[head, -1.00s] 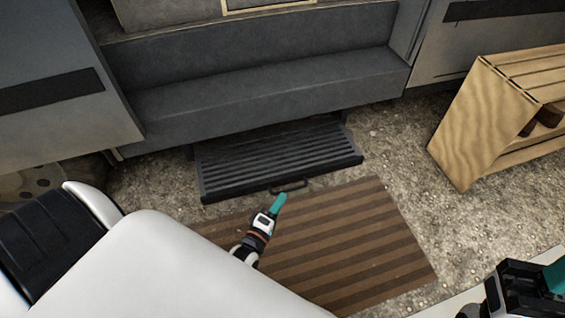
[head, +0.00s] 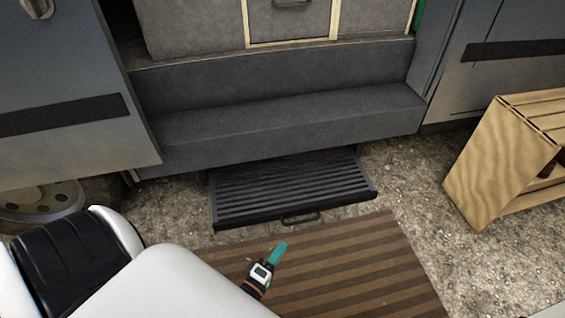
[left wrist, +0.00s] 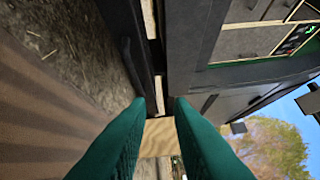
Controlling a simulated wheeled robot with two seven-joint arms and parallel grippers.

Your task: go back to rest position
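My left gripper (head: 276,252) shows teal fingers over the striped mat, a little in front of the pull-out step (head: 290,190). It is apart from the step's dark handle (head: 301,219). In the left wrist view the two teal fingers (left wrist: 160,101) stand apart with nothing between them, so the gripper is open and empty. The ribbed black step sticks out below the van's grey sill (head: 285,115). My right gripper is not in view.
A brown striped mat (head: 345,275) lies on gravel before the step. A wooden crate (head: 490,170) stands at the right. A van wheel (head: 40,200) is at the left, and grey drawer fronts (head: 290,25) are above the sill. Gravel between mat and crate is clear.

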